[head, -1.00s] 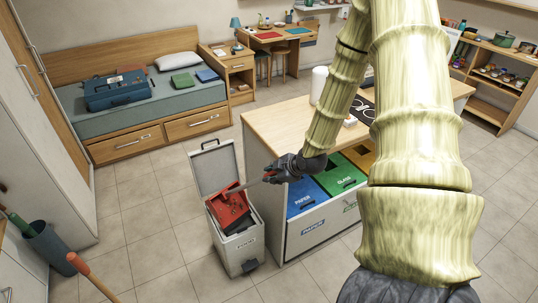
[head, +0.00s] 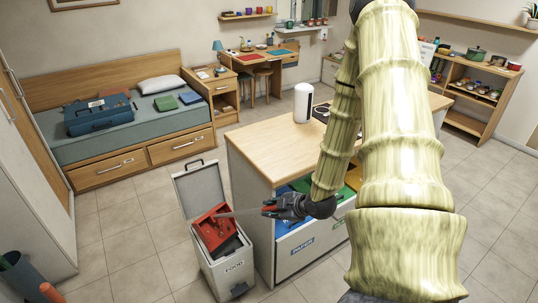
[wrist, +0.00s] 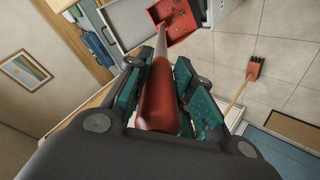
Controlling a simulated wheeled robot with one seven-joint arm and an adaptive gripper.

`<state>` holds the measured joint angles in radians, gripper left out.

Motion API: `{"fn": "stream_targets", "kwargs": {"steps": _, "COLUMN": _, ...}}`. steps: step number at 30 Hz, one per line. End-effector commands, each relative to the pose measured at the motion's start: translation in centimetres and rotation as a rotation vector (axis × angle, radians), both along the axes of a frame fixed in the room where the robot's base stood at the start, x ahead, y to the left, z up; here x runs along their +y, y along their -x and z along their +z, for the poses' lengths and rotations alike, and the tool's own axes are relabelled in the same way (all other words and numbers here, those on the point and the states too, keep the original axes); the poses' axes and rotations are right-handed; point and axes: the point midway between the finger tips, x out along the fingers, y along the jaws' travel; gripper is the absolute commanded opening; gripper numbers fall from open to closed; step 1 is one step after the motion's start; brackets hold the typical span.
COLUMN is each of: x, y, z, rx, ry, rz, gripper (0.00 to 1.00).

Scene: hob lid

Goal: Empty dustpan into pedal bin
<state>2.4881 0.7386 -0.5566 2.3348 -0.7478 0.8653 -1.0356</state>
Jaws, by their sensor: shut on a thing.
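My gripper (head: 270,209) is shut on the red grip of the dustpan's long handle (wrist: 157,95). The dustpan's red pan (head: 212,228) is tilted at the mouth of the pedal bin, in front of its raised lid. The wrist view shows the pan (wrist: 176,22) with small dark bits in it. The pedal bin (head: 228,268) is light grey, labelled FOOD, with its lid (head: 200,188) up and a dark pedal (head: 239,290) at its foot. The pan hides part of the bin's dark opening. I cannot tell whether pan and rim touch.
A wooden-topped counter (head: 270,140) with PAPER and GLASS sorting bins stands right of the pedal bin. A bed (head: 120,138) with a blue toolbox lies behind. A dark bucket (head: 25,280) stands at lower left. A brush (wrist: 254,70) lies in the wrist view. Floor left of the bin is clear.

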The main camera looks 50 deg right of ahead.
Motion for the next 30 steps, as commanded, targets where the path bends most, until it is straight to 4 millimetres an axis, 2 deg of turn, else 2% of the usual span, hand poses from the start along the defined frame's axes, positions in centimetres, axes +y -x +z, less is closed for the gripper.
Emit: {"fn": "stream_targets", "kwargs": {"steps": 30, "x": -0.1, "y": 6.0, "z": -4.8, "rx": -0.135, "ry": -0.005, "rz": -0.001, "gripper": 0.00}}
